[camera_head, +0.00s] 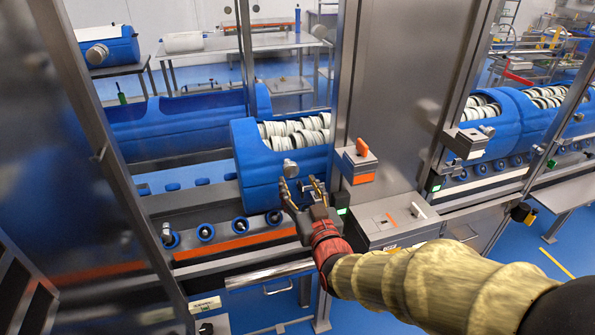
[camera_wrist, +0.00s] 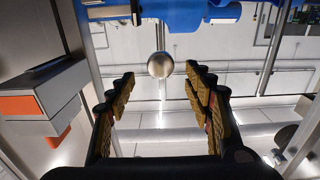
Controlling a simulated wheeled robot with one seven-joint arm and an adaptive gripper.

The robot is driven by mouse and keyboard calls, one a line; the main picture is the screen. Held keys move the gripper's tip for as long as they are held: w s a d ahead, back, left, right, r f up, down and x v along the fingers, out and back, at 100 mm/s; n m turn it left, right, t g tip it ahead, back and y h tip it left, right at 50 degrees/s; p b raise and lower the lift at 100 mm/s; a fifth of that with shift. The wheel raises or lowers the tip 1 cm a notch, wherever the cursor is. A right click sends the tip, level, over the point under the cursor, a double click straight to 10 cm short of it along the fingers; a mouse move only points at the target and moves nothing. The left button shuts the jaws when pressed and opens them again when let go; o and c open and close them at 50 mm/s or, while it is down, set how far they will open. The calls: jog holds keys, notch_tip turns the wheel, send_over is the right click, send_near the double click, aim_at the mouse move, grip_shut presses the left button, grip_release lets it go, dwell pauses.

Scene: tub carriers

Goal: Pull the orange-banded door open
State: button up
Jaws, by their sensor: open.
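A tall glass door (camera_head: 60,130) with a metal frame stands swung outward at the left of the head view. An orange band (camera_head: 95,272) shows low on it, though I cannot tell if it is on the pane or seen through it. A round metal knob (camera_head: 168,235) is at its near edge. My gripper (camera_head: 302,185) is open and empty, well right of the door, in front of a blue tub (camera_head: 252,180). In the wrist view, a round metal knob (camera_wrist: 160,65) lies ahead between the open fingers of my gripper (camera_wrist: 160,100), apart from them.
The tub holds white rings and sits above a roller bed with an orange strip (camera_head: 240,243). A grey box with an orange switch (camera_head: 361,148) and a control box (camera_head: 385,222) stand close right of my gripper. More blue tubs (camera_head: 550,110) are at right.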

aim_at(292, 171)
jog(key=shift+b+x, duration=0.6)
jog(key=shift+x, duration=3.2)
jog(key=shift+r, duration=0.2)
jog(key=c, duration=0.3)
grip_shut()
